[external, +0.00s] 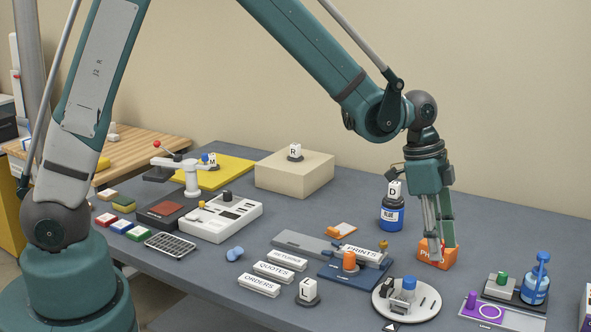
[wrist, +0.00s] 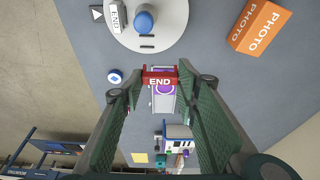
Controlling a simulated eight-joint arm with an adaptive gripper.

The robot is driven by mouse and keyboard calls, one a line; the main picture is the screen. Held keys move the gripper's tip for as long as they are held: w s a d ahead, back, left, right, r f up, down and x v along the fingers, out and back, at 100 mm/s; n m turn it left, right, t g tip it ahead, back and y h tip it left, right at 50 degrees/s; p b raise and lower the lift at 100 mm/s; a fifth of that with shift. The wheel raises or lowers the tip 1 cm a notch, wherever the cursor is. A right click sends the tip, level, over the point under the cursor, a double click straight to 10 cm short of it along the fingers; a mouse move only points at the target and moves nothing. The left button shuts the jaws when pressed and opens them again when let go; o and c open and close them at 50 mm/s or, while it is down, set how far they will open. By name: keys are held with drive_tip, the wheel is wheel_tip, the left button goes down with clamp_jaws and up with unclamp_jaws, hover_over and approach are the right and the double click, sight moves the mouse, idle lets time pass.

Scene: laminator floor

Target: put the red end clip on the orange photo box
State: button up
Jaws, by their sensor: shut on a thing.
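My gripper (wrist: 159,72) is shut on the red end clip (wrist: 160,82), a small red piece marked END held across the fingertips in the wrist view. In the external view my gripper (external: 436,257) points down in front of the orange photo box (external: 445,258), covering part of it. I cannot make out the clip there. In the wrist view the orange box (wrist: 260,26) lies at the upper right, marked PHOTO, apart from the clip and to the right of my fingers.
A round white plate (external: 424,306) with a blue knob (external: 408,283) stands in front of the box, and a blue bottle (external: 392,216) behind it. Bare table lies between plate and box.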

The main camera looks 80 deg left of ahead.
drive_tip(key=w+a+r+p, duration=0.1)
drive_tip(key=w+a+p, duration=0.1)
drive_tip(key=w+a, duration=0.3)
drive_tip(key=w+a+r+p, duration=0.2)
drive_tip(key=w+a, duration=0.3)
drive_tip(key=a, duration=0.6)
drive_tip(key=shift+w+a+r+p, duration=0.2)
drive_tip(key=shift+w+r+p, duration=0.05)
drive_tip(key=shift+w+p, duration=0.05)
drive_tip(key=shift+f, duration=0.1)
drive_tip(key=shift+f, duration=3.05)
drive_tip(key=shift+f, duration=1.85)
drive_tip(key=shift+f, duration=0.2)
drive_tip(key=o, duration=0.7)
